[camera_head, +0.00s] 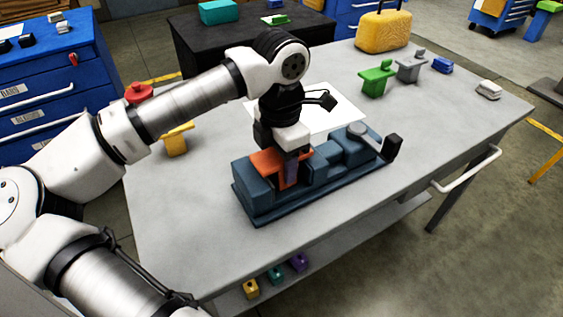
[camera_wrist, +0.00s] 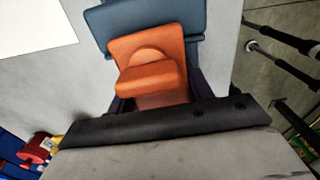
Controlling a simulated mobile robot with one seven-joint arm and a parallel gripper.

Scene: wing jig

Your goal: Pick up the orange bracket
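The orange bracket (camera_head: 268,162) sits in the left part of the slate-blue jig (camera_head: 252,186) on the grey table. In the wrist view the bracket (camera_wrist: 150,50) shows a broad plate with a raised block, and the blue jig (camera_wrist: 150,14) lies behind it. My gripper (camera_head: 291,172) points down at the bracket. In the wrist view the dark purple fingers of my gripper (camera_wrist: 160,100) show on either side of the bracket's near part. The fingertips are mostly hidden, and I cannot tell whether they touch the bracket.
A white sheet (camera_head: 318,100) lies behind the jig. A black clamp-like part (camera_head: 391,147) stands at the jig's right end. A yellow bracket (camera_head: 177,138), a green bracket (camera_head: 376,79) and a grey bracket (camera_head: 411,66) stand apart on the table. The table's front right is clear.

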